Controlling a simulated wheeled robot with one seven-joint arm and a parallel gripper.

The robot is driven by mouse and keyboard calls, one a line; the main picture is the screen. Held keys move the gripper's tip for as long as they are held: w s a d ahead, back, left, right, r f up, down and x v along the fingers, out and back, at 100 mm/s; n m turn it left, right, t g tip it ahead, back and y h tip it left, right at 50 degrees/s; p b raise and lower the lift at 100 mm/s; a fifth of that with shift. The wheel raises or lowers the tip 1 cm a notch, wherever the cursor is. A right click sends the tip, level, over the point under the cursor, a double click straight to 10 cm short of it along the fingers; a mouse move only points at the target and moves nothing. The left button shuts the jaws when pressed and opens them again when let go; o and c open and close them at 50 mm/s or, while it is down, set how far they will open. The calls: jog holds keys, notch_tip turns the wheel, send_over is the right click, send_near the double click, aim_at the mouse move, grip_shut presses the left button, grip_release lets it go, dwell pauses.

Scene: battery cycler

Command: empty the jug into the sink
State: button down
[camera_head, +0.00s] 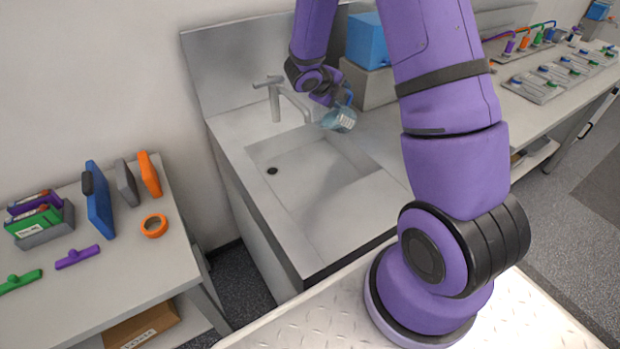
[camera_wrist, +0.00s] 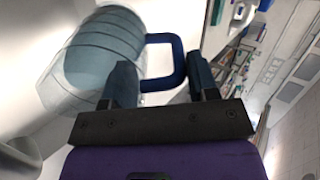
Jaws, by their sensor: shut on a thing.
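The jug (camera_head: 339,119) is clear with bluish contents and a blue handle. In the head view it is held tilted above the sink's back right edge, near the faucet. In the wrist view the jug (camera_wrist: 98,58) lies to the left of the fingers, and bluish liquid shows inside it. My gripper (camera_wrist: 165,85) is shut on the jug's blue handle. In the head view my gripper (camera_head: 343,101) is small and partly hidden by the wrist. The sink (camera_head: 305,170) is a grey basin with a dark drain; no liquid stream is visible.
A faucet (camera_head: 275,95) stands at the sink's back, left of the jug. A blue box (camera_head: 367,41) sits on a grey unit behind to the right. A side table (camera_head: 185,240) at left holds tools and an orange tape roll (camera_head: 154,226). The sink's middle is clear.

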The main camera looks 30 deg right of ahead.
jog(key=shift+a+r+h, duration=0.3)
jog(key=shift+r, duration=0.3)
jog(key=shift+a+r, duration=0.1)
jog(key=shift+s+a+r+t+h, duration=0.25)
jog(key=shift+a+r+h, duration=0.25)
jog(key=shift+h, duration=0.3)
dwell(0.8)
jog(key=shift+s+a+r+t+h, duration=0.1)
jog(key=shift+a+r+t+h, duration=0.05)
jog(key=shift+a+r+h, duration=0.4)
jog(key=shift+a+r+t+h, duration=0.1)
jog(key=shift+a+r+h, duration=0.1)
jog(key=shift+r+h, duration=0.3)
dwell(0.8)
jog(key=a+r+h, duration=0.1)
jog(key=a+r, duration=0.2)
jog(key=r, duration=0.4)
jog(key=shift+s+h+b, duration=0.35)
jog(key=shift+s+b, duration=0.05)
dwell(0.4)
jog(key=shift+s+a+r+t+h, duration=0.15)
jog(key=shift+a+t+h, duration=0.25)
jog(key=shift+a+h, duration=0.45)
